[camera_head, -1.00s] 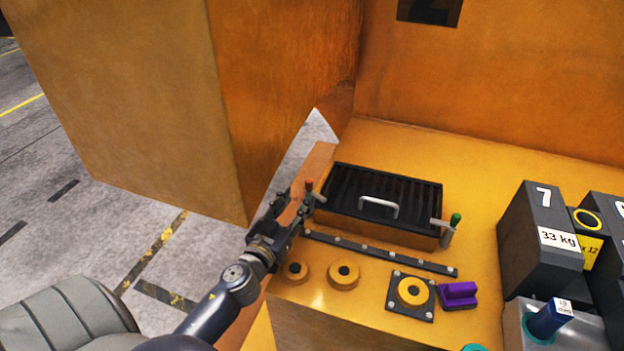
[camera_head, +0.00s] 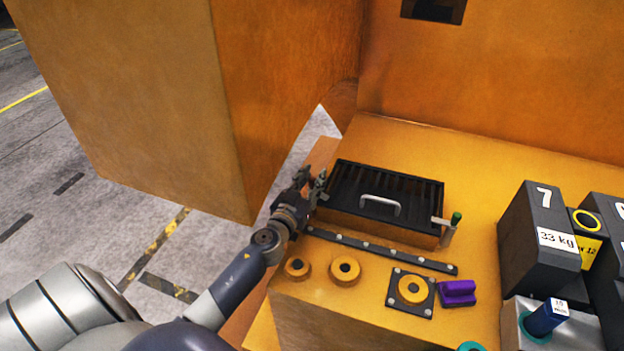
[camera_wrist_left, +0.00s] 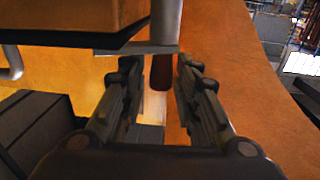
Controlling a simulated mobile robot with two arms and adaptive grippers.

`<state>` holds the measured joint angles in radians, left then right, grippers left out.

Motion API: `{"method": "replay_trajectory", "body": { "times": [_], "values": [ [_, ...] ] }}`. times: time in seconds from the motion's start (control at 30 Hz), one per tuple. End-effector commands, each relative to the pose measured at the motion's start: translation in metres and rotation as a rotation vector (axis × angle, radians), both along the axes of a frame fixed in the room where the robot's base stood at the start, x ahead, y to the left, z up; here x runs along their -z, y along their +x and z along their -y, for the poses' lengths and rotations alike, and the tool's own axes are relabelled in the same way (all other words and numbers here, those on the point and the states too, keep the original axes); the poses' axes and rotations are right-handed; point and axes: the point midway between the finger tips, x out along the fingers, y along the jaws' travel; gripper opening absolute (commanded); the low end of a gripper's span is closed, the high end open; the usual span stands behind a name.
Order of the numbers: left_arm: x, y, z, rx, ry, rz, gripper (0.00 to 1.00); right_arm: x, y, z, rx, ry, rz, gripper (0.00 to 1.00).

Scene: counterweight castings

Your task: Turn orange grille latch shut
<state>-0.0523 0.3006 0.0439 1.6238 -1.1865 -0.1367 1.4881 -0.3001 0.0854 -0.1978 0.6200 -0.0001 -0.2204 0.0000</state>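The black grille (camera_head: 385,190) with its silver handle lies shut on an orange box on the counter. In the left wrist view the orange latch shows as a dark reddish grip (camera_wrist_left: 161,72) below a grey metal bar (camera_wrist_left: 140,48). My left gripper (camera_head: 314,182) is at the grille's left end and hides this latch in the head view. Its fingers (camera_wrist_left: 158,90) are apart, with the grip between their tips, nearer the right finger. A gap shows on the left; contact on the right is unclear. A second, green-tipped latch (camera_head: 453,226) stands at the grille's right end. My right gripper is out of view.
A dark bolted strip (camera_head: 380,251), orange round bosses (camera_head: 345,270), a ring on a dark plate (camera_head: 412,290) and a purple block (camera_head: 458,292) lie in front. Dark weights (camera_head: 540,240) stand at right. A tall orange wall (camera_head: 170,100) rises left of my arm.

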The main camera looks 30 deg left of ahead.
Motion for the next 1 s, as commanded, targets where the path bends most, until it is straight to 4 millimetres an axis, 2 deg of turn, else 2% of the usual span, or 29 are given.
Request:
{"method": "replay_trajectory", "body": {
  "times": [0.03, 0.1, 0.33, 0.47, 0.8, 1.0],
  "values": [
    [0.000, 0.000, 0.000, 0.000, 0.000, 0.000, 0.10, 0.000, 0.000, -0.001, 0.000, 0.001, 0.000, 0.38],
    [0.000, 0.000, 0.000, 0.000, 0.000, 0.000, 0.00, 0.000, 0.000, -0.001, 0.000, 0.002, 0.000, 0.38],
    [0.000, 0.000, 0.001, -0.013, -0.002, 0.002, 0.00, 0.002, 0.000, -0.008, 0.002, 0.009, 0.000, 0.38],
    [0.001, 0.000, 0.001, -0.082, -0.007, 0.008, 0.00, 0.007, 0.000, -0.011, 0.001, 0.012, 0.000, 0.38],
    [0.005, 0.001, 0.001, -0.326, -0.005, 0.010, 0.00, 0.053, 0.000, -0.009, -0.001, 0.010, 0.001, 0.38],
    [0.001, 0.000, 0.000, -0.392, -0.001, 0.004, 0.00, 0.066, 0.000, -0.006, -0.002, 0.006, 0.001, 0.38]
  ]
}}
